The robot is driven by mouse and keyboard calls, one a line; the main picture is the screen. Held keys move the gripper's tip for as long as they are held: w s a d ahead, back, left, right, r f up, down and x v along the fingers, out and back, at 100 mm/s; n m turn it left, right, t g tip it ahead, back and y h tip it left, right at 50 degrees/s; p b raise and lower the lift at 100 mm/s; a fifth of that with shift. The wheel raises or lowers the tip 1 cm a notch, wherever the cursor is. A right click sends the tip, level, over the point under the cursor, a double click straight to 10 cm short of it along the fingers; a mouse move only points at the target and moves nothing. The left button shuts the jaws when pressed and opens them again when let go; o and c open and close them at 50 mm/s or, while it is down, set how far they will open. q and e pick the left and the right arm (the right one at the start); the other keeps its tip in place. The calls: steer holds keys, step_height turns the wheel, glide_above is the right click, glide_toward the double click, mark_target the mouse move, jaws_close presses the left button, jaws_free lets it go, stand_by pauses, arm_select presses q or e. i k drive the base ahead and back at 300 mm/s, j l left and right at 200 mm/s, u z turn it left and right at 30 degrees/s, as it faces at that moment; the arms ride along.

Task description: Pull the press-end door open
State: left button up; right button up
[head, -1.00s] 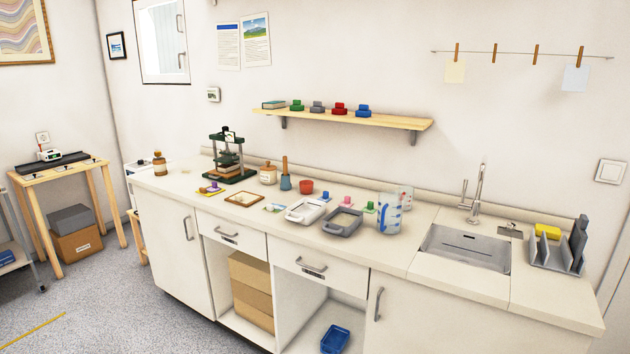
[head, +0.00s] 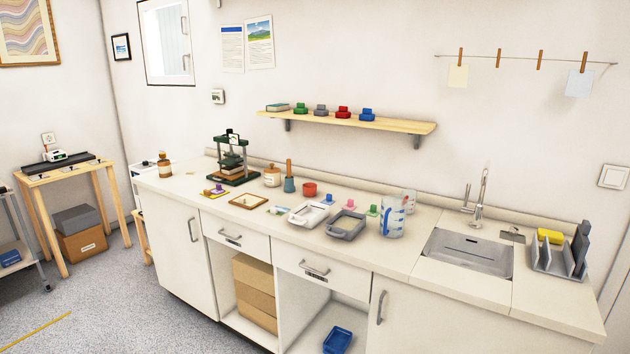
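The white counter unit (head: 410,232) runs across the view. A small green press (head: 233,160) stands on its left part. The cabinet door at the press end (head: 178,250) is white and shut, with a vertical metal handle (head: 193,229) near its right edge. Another shut white door (head: 430,315) with a vertical handle (head: 380,307) sits at the right, under the sink side. Neither of my grippers shows in the head view.
Two drawers (head: 237,236) (head: 322,271) sit between the doors, above open bays with cardboard boxes (head: 254,290) and a blue tray (head: 337,340). The grey floor (head: 110,310) before the press-end door is clear. A wooden table (head: 62,172) stands at the far left.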

mark_target(178, 244)
steer(key=i+j+u, duration=0.1)
steer(key=u, duration=0.4)
steer(key=i+j+u, duration=0.45)
steer(key=i, duration=0.4)
steer(key=i+j+u, duration=0.2)
steer(key=i, duration=0.25)
